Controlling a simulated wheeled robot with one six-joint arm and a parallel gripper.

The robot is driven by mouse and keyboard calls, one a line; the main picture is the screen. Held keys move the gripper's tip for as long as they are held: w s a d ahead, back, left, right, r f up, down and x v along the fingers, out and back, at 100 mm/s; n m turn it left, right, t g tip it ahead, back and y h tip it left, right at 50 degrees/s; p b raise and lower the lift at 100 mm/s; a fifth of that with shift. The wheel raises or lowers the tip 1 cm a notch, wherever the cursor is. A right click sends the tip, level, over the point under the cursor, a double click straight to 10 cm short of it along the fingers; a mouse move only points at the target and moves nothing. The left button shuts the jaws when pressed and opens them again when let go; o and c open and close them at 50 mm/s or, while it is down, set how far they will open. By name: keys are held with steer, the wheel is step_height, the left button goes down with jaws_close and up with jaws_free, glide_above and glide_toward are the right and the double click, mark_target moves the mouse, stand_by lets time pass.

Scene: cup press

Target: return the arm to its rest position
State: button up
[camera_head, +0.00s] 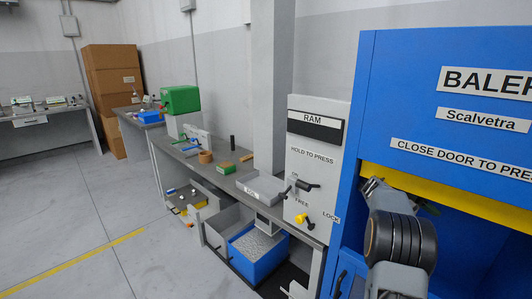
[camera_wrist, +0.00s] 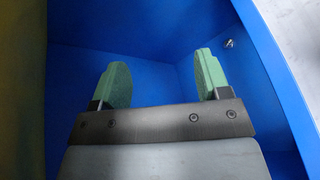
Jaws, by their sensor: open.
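In the wrist view my gripper (camera_wrist: 160,87) is open, its two green fingers wide apart with nothing between them. Blue walls of the baler (camera_wrist: 140,30) surround it, and a small shiny piece (camera_wrist: 229,43) sits on the right wall. In the head view my arm (camera_head: 390,240) reaches to the opening of the blue baler (camera_head: 440,60), under the yellow bar (camera_head: 450,187). The gripper itself is hidden in the head view.
Left of the baler stands a grey control panel (camera_head: 312,165) with levers and a yellow knob (camera_head: 304,218). A grey workbench (camera_head: 180,150) holds small items. A blue bin (camera_head: 258,255) stands below. The floor (camera_head: 60,220) at left is clear.

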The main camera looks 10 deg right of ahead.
steer(key=a+f+t+y+p, duration=0.1)
steer(key=a+f+t+y, duration=0.35)
steer(key=a+f, duration=0.45)
steer(key=s+a+r+t+y+p, duration=0.1)
steer(key=s+a+r+t+p, duration=0.1)
steer(key=a, duration=0.8)
steer(key=s+a+r+t+y+p, duration=0.2)
steer(key=s+a+r, duration=0.3)
steer(key=a, duration=0.5)
steer(key=s+a+r+t+y+p, duration=0.2)
steer(key=s+a+r+t, duration=0.2)
steer(key=a, duration=0.6)
steer(key=shift+s+a+t, duration=0.2)
steer(key=shift+a+t, duration=0.05)
steer(key=shift+t, duration=0.1)
